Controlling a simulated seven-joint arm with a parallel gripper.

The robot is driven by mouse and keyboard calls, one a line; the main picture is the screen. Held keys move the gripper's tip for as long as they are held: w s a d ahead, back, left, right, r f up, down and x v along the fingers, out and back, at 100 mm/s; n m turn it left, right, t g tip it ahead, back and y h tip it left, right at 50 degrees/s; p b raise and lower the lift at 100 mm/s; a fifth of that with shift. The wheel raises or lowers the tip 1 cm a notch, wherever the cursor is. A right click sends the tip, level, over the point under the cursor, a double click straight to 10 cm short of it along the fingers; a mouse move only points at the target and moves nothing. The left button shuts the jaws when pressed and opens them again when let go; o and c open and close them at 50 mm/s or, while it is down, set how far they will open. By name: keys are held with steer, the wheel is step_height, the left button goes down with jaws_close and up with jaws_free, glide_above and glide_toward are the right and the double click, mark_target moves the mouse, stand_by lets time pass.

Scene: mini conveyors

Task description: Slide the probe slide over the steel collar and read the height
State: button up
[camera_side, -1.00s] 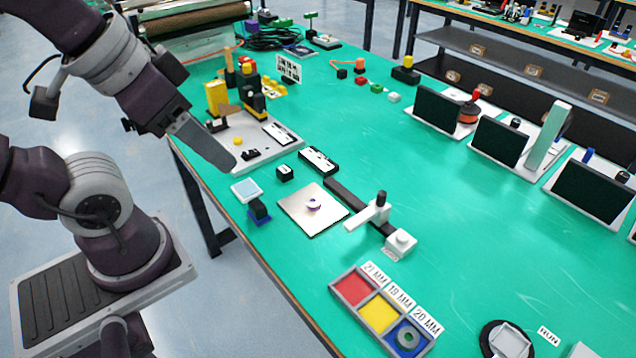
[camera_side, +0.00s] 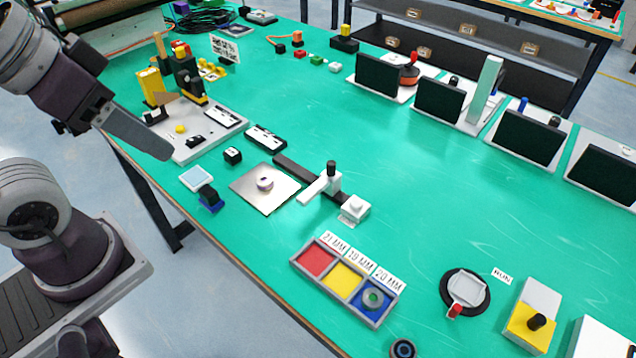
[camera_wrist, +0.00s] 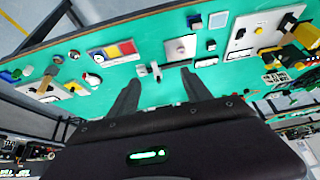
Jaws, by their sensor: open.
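The steel collar (camera_side: 265,184) is a small ring lying on a square metal plate (camera_side: 247,194). The probe slide (camera_side: 322,188) is a white block with an arm and a black knob, on a dark rail (camera_side: 292,168) to the right of the plate. The slide's arm points toward the plate's side and is apart from the collar. My gripper (camera_side: 165,152) is above the table's left edge, clear of the plate and slide. In the wrist view my gripper (camera_wrist: 160,82) has its two fingers spread with nothing between them; the probe slide (camera_wrist: 149,70) and plate (camera_wrist: 174,50) lie beyond.
A white block (camera_side: 354,208) stands at the rail's near end. Several black screens (camera_side: 378,75) line the far side. The table's middle is clear.

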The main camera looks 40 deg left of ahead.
stand_by(0.3)
steer(key=shift+c, duration=0.9)
steer(key=shift+m+g, duration=0.6)
steer(key=shift+g, duration=0.2)
steer(key=w, duration=0.3)
steer(key=w+r, duration=0.1)
steer(key=w, duration=0.2)
steer(key=w+r, duration=0.1)
steer(key=w, duration=0.2)
steer(key=shift+w+d, duration=0.3)
steer(key=shift+d, duration=0.05)
steer(key=shift+c, duration=1)
steer(key=m+g, duration=0.3)
steer(key=g, duration=0.1)
glide_above(331, 163)
steer(key=s, duration=0.1)
step_height(331, 163, down, 17)
steer(key=f, duration=0.7)
steer(key=w+f, duration=0.1)
steer(key=f, duration=0.3)
jaws_close()
steer(key=shift+r, duration=0.1)
